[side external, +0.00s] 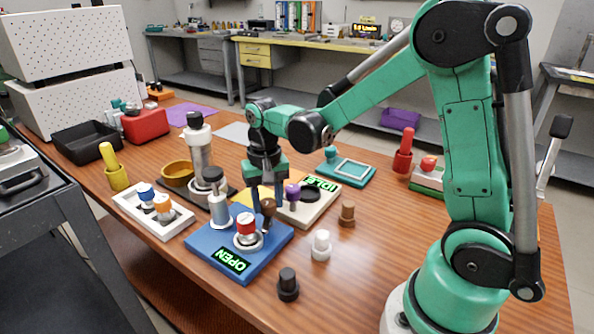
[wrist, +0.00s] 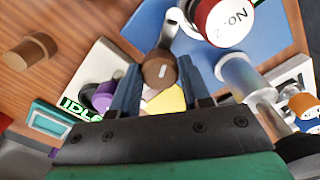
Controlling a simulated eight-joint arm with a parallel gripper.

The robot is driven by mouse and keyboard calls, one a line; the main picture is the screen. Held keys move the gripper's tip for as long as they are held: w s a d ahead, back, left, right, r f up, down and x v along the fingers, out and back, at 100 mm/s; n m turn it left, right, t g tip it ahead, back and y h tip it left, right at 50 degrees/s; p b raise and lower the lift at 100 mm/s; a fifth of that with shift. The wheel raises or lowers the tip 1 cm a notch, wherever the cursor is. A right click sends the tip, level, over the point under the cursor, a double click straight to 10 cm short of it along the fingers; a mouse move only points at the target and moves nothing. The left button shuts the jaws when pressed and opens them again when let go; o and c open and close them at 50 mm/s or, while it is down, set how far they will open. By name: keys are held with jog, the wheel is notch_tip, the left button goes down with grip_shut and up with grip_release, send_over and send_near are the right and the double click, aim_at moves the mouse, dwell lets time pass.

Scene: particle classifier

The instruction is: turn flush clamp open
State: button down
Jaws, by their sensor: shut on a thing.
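The blue base (side external: 205,246) stands on the wooden table with a lit sign (side external: 232,260) reading OPEN on its front. A brown round-topped knob (side external: 268,207), apparently the clamp handle, is at its back right edge. In the wrist view the brown knob (wrist: 158,74) has a pale mark on top, and a short metal arm runs from it toward the blue base. My gripper (side external: 265,196) points down with its fingers on either side of the knob, shut on it. A red-capped bottle (side external: 246,226) stands on the base; its cap reads No. 2 in the wrist view.
A beige base (side external: 318,209) with a purple knob (side external: 292,193) and an IDLE sign stands close to my gripper. A metal cylinder (side external: 218,207) stands at the left. Brown (side external: 347,212), white (side external: 320,245) and black (side external: 288,284) pegs stand at the right and front.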

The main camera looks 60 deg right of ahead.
aim_at(268, 201)
jog(key=n, duration=1.2)
dwell(0.6)
jog(key=shift+c, duration=2.1)
grip_release()
jog(key=shift+r, duration=2.85)
